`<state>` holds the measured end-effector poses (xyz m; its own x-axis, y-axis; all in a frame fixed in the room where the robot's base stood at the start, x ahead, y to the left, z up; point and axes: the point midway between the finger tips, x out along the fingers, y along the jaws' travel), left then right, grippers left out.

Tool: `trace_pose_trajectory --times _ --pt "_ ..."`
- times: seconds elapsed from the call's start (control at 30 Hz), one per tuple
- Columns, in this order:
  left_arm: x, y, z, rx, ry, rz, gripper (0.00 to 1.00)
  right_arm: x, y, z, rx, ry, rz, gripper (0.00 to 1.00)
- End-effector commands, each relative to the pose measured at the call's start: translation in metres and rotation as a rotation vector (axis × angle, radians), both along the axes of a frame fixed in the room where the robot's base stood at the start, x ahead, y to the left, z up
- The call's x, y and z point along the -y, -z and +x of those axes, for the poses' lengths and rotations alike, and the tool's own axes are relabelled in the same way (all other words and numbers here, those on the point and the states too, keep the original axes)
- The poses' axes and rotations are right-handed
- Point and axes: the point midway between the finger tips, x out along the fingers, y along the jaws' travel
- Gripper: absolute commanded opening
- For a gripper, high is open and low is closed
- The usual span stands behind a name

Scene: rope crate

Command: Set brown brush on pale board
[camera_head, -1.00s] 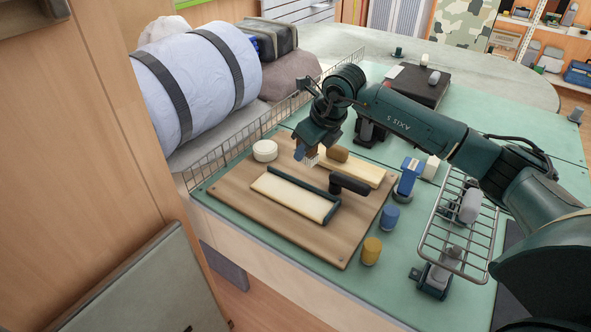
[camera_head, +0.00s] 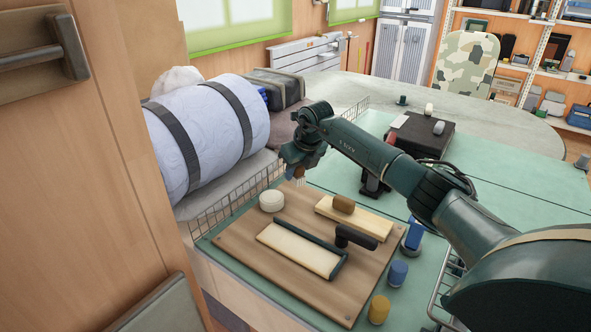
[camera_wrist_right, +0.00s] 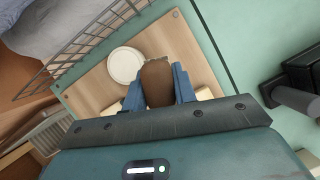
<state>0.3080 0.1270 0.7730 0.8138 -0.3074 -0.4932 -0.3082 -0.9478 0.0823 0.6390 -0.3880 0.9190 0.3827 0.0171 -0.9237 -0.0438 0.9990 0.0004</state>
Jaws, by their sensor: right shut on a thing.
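My right gripper (camera_head: 298,172) is shut on the brown brush (camera_wrist_right: 158,84), whose rounded brown body shows between the blue fingers in the right wrist view. In the head view the brush is small and mostly hidden by the gripper, above the far edge of the large pale-brown wooden board (camera_head: 240,247). I see no contact between brush and board. My left gripper is not in view.
A wire rail (camera_head: 238,200) runs along the board's left side, beside a bedroll (camera_head: 205,130). A blue cylinder (camera_head: 398,273) and a yellow cylinder (camera_head: 379,310) stand to its right. A black case (camera_head: 425,135) lies farther back on the green table.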

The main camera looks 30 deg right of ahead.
Motion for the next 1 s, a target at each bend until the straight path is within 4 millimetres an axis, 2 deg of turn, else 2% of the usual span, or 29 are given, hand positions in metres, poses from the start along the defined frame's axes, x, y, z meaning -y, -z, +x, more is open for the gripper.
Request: trace_pose_trajectory --times 0.17,0.6,1.0 --pt "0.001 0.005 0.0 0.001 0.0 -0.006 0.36 0.0 0.01 0.0 0.001 0.0 -0.001 0.09" --pt "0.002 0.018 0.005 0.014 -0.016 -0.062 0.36 0.0 0.055 0.0 0.0 0.001 0.0 0.09" --pt "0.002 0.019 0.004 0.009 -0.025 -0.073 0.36 0.0 0.059 0.0 0.001 0.0 0.0 0.09"
